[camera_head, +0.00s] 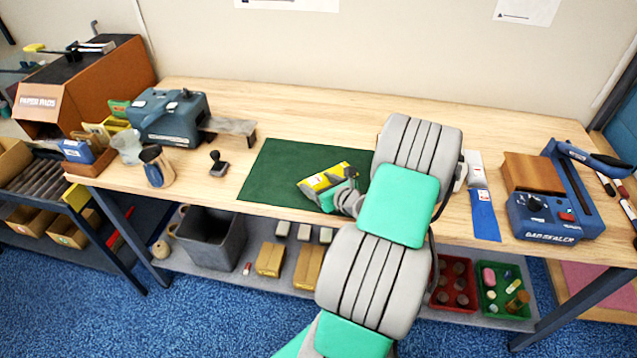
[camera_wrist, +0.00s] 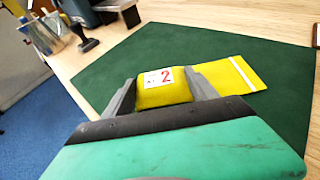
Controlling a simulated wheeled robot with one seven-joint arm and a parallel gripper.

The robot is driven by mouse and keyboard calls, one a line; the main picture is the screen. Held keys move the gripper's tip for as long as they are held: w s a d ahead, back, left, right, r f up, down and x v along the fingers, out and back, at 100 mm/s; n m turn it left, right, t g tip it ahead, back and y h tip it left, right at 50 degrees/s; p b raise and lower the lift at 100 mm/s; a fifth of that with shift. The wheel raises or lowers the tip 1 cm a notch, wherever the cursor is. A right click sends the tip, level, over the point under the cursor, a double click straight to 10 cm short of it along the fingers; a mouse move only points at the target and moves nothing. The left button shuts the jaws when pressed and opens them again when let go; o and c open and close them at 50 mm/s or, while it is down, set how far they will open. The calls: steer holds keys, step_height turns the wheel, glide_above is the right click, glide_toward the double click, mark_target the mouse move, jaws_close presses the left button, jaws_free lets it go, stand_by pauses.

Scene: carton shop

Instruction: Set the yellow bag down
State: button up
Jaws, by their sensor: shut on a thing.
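The yellow bag (camera_head: 322,181) is over the green mat (camera_head: 279,172) on the wooden workbench. In the wrist view the yellow bag (camera_wrist: 166,89) sits between my two grey fingers and bears a white label with a red 2. Its flat yellow end with a white stripe reaches out to the right over the green mat (camera_wrist: 180,50). I cannot tell whether the bag touches the mat. My arm hides the mat's right part in the head view.
A hand stamp (camera_head: 218,164) and a metal cup (camera_head: 156,166) stand left of the mat. A blue-grey machine (camera_head: 171,117) is behind them. Bare bench lies behind the mat.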

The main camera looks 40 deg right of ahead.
steer(key=o, duration=1.6)
steer(key=shift+f, duration=0.1)
steer(key=shift+c, duration=0.2)
